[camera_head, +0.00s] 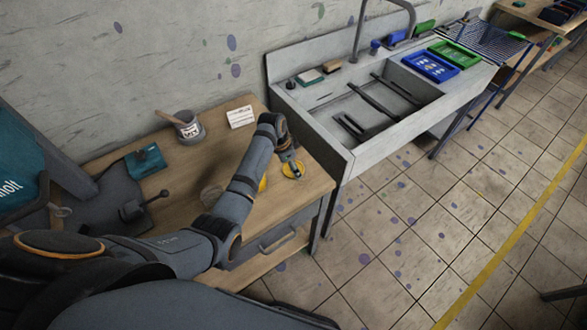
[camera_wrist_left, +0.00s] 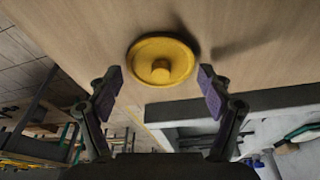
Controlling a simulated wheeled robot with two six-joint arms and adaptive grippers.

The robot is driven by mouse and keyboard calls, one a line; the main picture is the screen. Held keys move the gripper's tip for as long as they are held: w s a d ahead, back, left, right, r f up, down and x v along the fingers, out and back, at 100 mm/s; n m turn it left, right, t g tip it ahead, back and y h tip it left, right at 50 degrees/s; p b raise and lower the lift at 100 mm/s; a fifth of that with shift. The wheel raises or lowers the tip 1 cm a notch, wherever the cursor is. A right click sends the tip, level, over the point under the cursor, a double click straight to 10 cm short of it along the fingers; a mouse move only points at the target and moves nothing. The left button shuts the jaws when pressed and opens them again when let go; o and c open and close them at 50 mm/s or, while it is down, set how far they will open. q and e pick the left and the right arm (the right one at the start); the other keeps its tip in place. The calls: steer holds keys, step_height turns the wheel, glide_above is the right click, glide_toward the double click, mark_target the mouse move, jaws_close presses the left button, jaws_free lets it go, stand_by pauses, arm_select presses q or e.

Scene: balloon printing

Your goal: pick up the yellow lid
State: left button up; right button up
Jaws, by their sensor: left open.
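The yellow lid (camera_head: 294,171) lies flat near the right end of the wooden table, by the sink. In the left wrist view the lid (camera_wrist_left: 161,56) is a round disc with a knob in its middle, facing the camera. My left gripper (camera_wrist_left: 160,84) is open and empty, with its two fingers apart on either side below the lid's knob. Whether the fingers touch the lid is not clear. My right gripper is not in view.
The wooden table (camera_head: 215,150) also holds a grey pot (camera_head: 188,130), a white card (camera_head: 240,117) and a teal box (camera_head: 146,161). The grey sink (camera_head: 318,115) adjoins the table on the right.

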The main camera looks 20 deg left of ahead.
arm_select(q)
steer(key=c, duration=0.4)
steer(key=shift+s, duration=0.15)
steer(key=c, duration=0.4)
steer(key=shift+c, duration=0.3)
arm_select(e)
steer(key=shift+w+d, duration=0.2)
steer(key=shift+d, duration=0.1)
arm_select(q)
steer(key=shift+s+f, duration=0.1)
steer(key=shift+f, duration=0.05)
steer(key=shift+c, duration=0.2)
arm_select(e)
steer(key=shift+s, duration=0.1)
